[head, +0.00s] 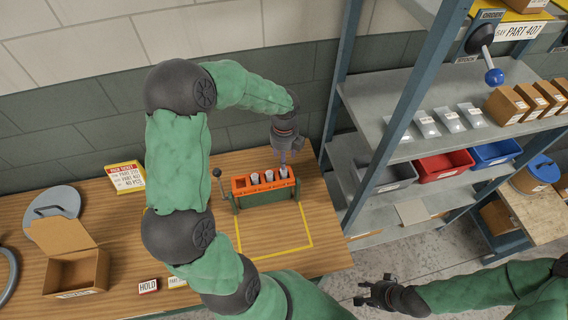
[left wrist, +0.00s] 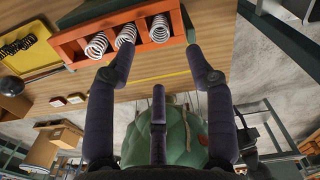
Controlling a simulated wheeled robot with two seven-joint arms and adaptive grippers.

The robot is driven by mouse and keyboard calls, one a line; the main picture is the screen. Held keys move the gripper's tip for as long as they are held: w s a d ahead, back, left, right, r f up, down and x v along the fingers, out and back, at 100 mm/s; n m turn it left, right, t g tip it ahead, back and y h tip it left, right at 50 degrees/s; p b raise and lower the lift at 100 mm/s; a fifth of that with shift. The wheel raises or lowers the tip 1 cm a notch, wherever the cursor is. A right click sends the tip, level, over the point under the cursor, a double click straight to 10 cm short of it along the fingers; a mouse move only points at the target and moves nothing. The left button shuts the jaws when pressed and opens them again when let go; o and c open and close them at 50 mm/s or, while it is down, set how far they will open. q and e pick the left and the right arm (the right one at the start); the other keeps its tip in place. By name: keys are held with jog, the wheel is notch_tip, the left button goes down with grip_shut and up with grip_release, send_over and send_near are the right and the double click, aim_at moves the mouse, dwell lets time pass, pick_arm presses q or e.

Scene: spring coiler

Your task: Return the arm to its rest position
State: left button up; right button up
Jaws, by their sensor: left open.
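My left arm rises in the head view and bends over to the right. My left gripper (head: 285,148) hangs over the back right end of an orange and green rack (head: 262,189) on the bench. In the left wrist view its fingers (left wrist: 158,70) are spread with nothing between them. Pale coil springs (left wrist: 126,36) sit in the orange rack (left wrist: 146,47) beyond the fingertips. My right gripper (head: 375,292) is at the lower right in the head view, over the floor, with its fingers apart and empty.
A metal shelf (head: 416,148) with red bin (head: 442,168) and blue bin (head: 494,155) stands close to the right of my left gripper. A blue-knobbed lever (head: 493,76) juts from it. An open cardboard box (head: 75,270) is on the wooden bench (head: 120,235). Yellow lines mark the bench before the rack.

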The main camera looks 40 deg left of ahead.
pick_arm(q)
notch_tip(320, 180, up, 7)
jog(key=p, duration=0.3)
jog(key=shift+f, duration=0.2)
jog(key=shift+d, duration=0.1)
jog(key=s+d, duration=1)
jog(key=d, duration=0.2)
jog(key=shift+d+p, duration=0.15)
jog(key=shift+p, duration=0.15)
dwell(0.6)
